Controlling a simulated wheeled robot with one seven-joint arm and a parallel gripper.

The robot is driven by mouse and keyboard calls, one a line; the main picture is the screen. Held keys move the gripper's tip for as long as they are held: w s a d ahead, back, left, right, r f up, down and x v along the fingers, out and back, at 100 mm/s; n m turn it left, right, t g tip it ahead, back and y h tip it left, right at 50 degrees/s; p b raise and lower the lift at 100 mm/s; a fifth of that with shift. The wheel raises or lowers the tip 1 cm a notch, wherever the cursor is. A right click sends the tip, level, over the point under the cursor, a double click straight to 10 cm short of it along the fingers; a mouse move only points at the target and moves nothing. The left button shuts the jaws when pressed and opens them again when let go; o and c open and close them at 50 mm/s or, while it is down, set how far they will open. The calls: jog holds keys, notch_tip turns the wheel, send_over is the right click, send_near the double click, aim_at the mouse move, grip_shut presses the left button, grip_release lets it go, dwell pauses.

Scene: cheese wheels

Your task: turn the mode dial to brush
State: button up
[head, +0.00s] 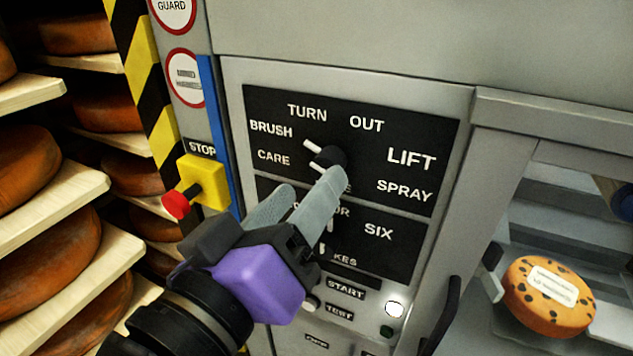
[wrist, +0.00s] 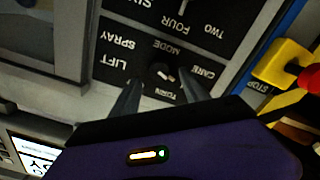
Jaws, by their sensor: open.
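The mode dial (head: 330,157) is a black knob on the black label panel, and it also shows in the wrist view (wrist: 160,71). A white mark at it points up and left in the head view, roughly toward the BRUSH label (head: 271,130). My gripper (head: 311,182) is open, with grey fingers and a purple body, just in front of the panel below the dial. In the wrist view my gripper (wrist: 160,88) has one finger on each side of the dial. I cannot tell whether either finger touches it. The right finger hides the BRUSH label there.
A yellow stop box with a red button (head: 178,203) stands left of the panel. A second selector with number labels (head: 378,230) and START and TEST buttons lie below. Shelves of cheese wheels (head: 55,252) are at left; another cheese (head: 548,296) is at right.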

jog(key=v, duration=0.2)
jog(key=shift+s+a, duration=0.1)
jog(key=shift+s, duration=0.3)
